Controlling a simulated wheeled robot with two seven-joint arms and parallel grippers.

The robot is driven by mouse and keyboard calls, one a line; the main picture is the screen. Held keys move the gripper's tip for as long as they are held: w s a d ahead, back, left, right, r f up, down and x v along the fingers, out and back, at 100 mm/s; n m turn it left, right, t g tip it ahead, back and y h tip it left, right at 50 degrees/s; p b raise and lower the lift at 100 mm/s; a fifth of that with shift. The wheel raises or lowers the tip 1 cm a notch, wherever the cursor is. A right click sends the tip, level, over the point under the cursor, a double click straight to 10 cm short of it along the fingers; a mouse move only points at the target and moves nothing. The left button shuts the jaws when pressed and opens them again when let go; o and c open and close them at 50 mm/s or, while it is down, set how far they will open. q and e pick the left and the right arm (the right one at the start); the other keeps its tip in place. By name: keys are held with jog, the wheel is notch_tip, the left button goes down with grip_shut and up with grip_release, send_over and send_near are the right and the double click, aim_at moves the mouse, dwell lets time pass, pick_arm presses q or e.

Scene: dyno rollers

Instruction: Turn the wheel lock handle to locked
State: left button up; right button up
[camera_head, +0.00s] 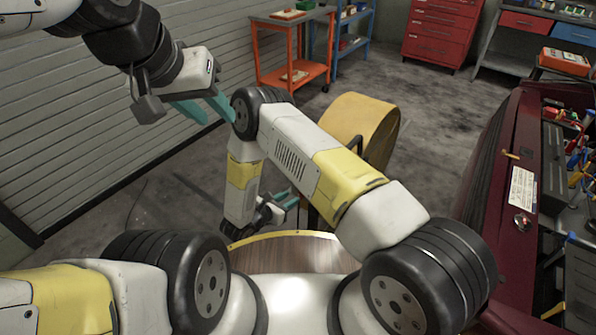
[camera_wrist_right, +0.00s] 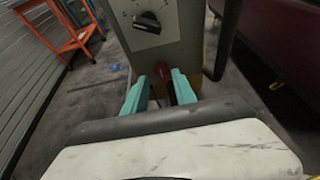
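In the right wrist view, a grey control box (camera_wrist_right: 172,45) stands straight ahead, with a black rotary knob (camera_wrist_right: 148,22) on a light dial plate. Below the dial, a red-tipped handle (camera_wrist_right: 162,71) sticks out; it appears to be the wheel lock handle. My right gripper (camera_wrist_right: 159,91) has its teal fingers apart, one on each side of this handle, with gaps visible. In the head view, my right gripper (camera_head: 285,200) is low behind my right arm, and the handle is hidden. My left gripper (camera_head: 212,108) is raised at the upper left, fingers apart and empty.
A large yellow drum (camera_head: 365,118) stands behind my right arm. An orange trolley (camera_head: 290,75) and a red drawer cabinet (camera_head: 440,32) stand at the back. Grey floor between them is clear.

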aim_at(299, 193)
jog(key=x, duration=0.6)
grip_shut()
